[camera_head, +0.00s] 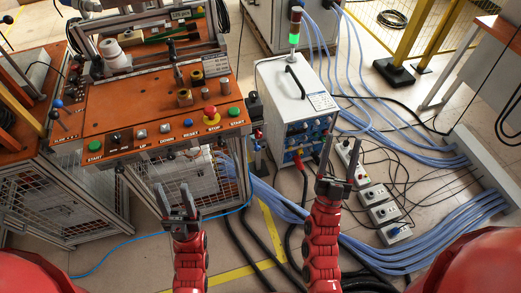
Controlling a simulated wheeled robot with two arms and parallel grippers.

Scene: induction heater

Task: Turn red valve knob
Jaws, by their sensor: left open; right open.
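A small red part (258,134), which looks like a valve knob, sits at the right edge of the orange workbench (140,93), beside the white heater unit. It is too small to make out its shape or turn position. My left gripper (175,193) is open and empty in front of the bench, to the lower left of this knob. My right gripper (340,163) is open and empty to the right of the knob, in front of the heater unit. Neither gripper touches the knob.
The white heater unit (282,95) has a green-lit signal lamp (294,37). The bench panel has a red stop button (211,111) and green buttons (95,146). Blue hoses (400,255), black cables and switch boxes (383,212) cover the floor at right.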

